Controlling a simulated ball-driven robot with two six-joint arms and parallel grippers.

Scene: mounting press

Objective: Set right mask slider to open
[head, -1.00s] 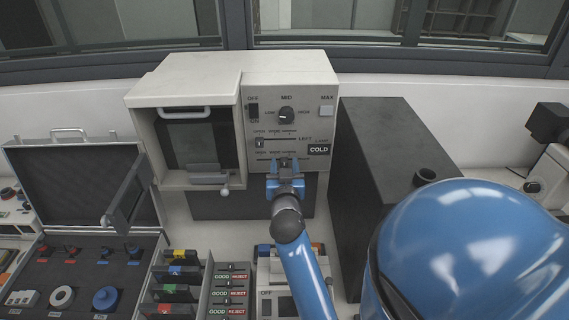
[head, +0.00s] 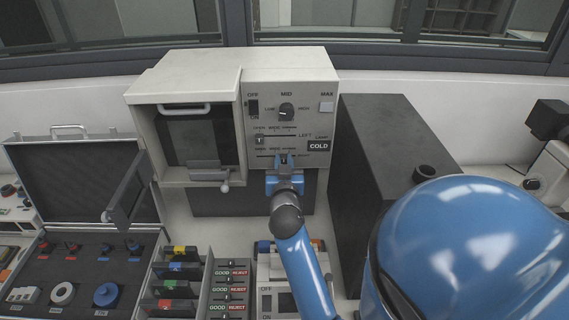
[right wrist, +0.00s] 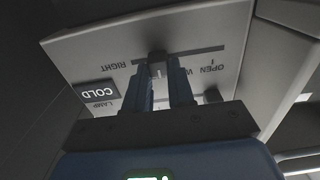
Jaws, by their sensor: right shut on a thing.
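The right mask slider (right wrist: 157,60) is a small dark knob on a dark slot in the pale press panel. The right wrist view shows it upside down, with the word RIGHT on one side and OPEN on the other. The knob stands in the slot nearer RIGHT, apart from the mark beside OPEN. My right gripper (right wrist: 160,72) has its two fingers shut on the knob; it also shows in the head view (head: 284,160), hiding the knob there. The left mask slider (head: 259,140) sits just above, toward its slot's left end. My left gripper is out of view.
The COLD lamp label (head: 318,146) is right of the sliders. A viewing box with a handle (head: 192,130) is left of the panel. A tall black box (head: 385,150) stands close on the right. Good/reject sliders (head: 230,290) and a tool case (head: 85,185) fill the front left.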

